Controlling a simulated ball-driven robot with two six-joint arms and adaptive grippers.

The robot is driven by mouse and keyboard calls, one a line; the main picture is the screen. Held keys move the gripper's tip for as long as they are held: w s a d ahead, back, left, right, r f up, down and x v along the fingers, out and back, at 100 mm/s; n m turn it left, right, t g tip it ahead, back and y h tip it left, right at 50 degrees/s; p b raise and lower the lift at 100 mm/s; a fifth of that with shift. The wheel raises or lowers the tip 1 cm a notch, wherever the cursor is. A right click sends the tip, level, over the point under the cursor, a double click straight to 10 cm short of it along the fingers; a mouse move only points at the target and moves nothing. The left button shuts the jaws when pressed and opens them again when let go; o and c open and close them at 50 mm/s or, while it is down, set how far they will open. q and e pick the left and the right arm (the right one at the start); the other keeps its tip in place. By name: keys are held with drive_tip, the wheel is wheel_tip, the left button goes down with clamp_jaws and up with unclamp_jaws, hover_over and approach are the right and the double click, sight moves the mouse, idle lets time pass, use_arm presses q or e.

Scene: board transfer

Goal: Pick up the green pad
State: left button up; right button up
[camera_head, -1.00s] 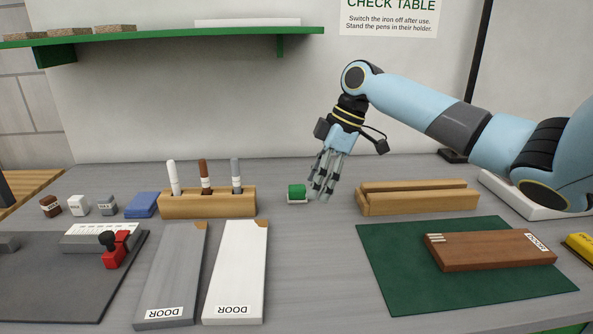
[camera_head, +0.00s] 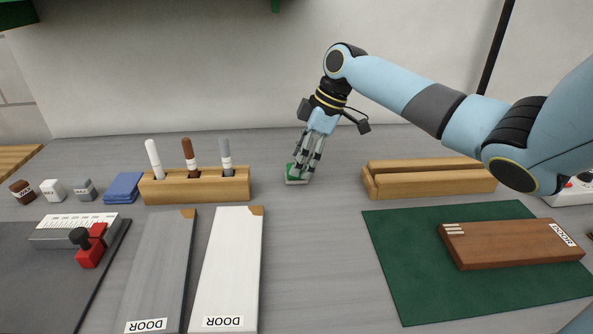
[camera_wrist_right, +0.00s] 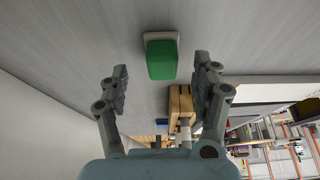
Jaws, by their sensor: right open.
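The green pad (camera_head: 291,171) is a small green block on a pale base, on the grey table right of the pen holder. In the head view my right gripper (camera_head: 303,170) is at the pad, its fingers partly covering it. In the right wrist view the green pad (camera_wrist_right: 162,59) lies ahead of the fingertips, roughly between their lines. My right gripper (camera_wrist_right: 161,75) is open there, with nothing between its fingers. My left gripper is not in view.
A wooden pen holder (camera_head: 160,190) with three pens stands left of the pad. A wooden rack (camera_head: 425,186) stands to the right. Two boards marked DOOR, one grey (camera_head: 157,270) and one white (camera_head: 234,265), lie in front. A brown board (camera_head: 500,246) lies on a green mat (camera_head: 400,285).

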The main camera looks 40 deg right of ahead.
drive_tip(key=shift+x, duration=1.45)
drive_tip(key=shift+s+a+r, duration=0.1)
drive_tip(key=c, duration=1.2)
drive_tip(key=shift+o, duration=0.2)
drive_tip(key=shift+r, duration=0.1)
drive_tip(key=shift+r, duration=0.3)
drive_tip(key=r, duration=0.3)
drive_tip(key=shift+s+r, duration=0.35)
drive_tip(key=shift+s, duration=0.05)
drive_tip(key=s+a+r+p, duration=0.1)
drive_tip(key=s+r, duration=0.5)
drive_tip(key=s, duration=0.4)
drive_tip(key=shift+s+a+r, duration=0.25)
drive_tip(key=shift+s, duration=0.1)
